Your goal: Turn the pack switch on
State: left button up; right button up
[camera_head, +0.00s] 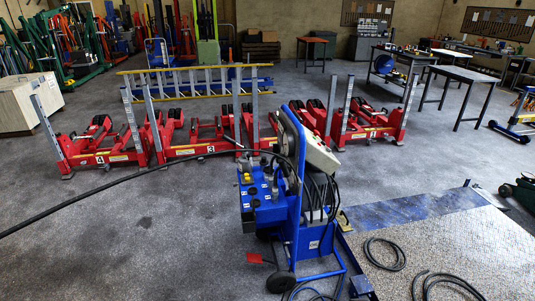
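A blue wheeled power pack (312,232) stands upright on the floor near the middle of the view. Its blue front has several dark knobs and fittings on top, a small yellow part (246,178) and small white labels. A pale sloped box (318,153) sits at its upper right. I cannot make out which part is the pack switch or its position; it is too small or hidden. Neither of my grippers shows in the head view.
A black hose or cable (90,187) runs from the pack to the left edge. Several red jack units (195,148) stand in a row behind it. A metal floor plate (450,245) with coiled hoses (383,254) lies at right. The floor at front left is clear.

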aim_at(276, 149)
jog(key=i+j+z, duration=0.1)
jog(key=i, duration=0.3)
jog(key=i+j+z, duration=0.1)
jog(key=i, duration=0.3)
jog(key=i+j, duration=0.8)
jog(key=j, duration=0.25)
jog(key=i+j+z, duration=0.1)
jog(key=i+j, duration=0.35)
